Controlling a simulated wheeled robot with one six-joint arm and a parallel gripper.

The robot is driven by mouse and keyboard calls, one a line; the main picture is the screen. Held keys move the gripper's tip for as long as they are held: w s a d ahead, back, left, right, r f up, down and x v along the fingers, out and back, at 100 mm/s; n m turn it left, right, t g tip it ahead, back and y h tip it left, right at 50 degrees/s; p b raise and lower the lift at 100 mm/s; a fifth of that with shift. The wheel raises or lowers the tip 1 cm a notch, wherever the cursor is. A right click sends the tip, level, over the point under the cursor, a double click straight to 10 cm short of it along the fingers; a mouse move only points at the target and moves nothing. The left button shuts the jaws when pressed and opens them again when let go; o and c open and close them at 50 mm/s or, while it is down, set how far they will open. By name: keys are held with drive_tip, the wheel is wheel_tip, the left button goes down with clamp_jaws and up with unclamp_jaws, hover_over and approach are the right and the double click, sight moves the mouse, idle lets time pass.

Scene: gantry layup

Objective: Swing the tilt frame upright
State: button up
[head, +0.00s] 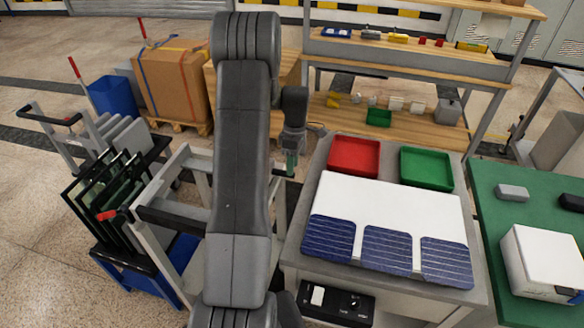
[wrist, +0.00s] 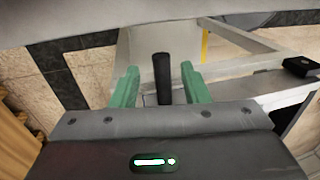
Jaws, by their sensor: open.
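The tilt frame (head: 178,167) is a pale grey bar structure left of the work table, largely hidden behind my arm; I cannot tell its exact angle. A dark bar (head: 172,216) crosses its near side. My gripper (head: 291,166) has green fingertips and hangs at the frame's right side, by the table's left edge. In the wrist view my gripper (wrist: 160,86) is open, with a black round handle (wrist: 162,75) showing in the gap between its fingers. Neither finger visibly touches the handle. Pale grey frame bars (wrist: 245,84) run beyond it to the right.
The work table (head: 308,255) carries a white panel (head: 395,208), blue solar cells (head: 387,250), a red tray (head: 354,157) and a green tray (head: 426,168). A rack of dark panels (head: 110,200) stands left. Boxes (head: 175,85) and a shelf (head: 400,55) stand behind.

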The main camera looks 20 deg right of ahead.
drive_tip(key=shift+s+a+f, duration=0.1)
drive_tip(key=shift+s+f, duration=0.05)
drive_tip(key=shift+f, duration=0.45)
drive_tip(key=shift+s+a+f, duration=0.1)
drive_tip(key=shift+s+f, duration=0.05)
drive_tip(key=shift+f, duration=0.45)
clamp_jaws()
drive_tip(key=shift+r, duration=0.1)
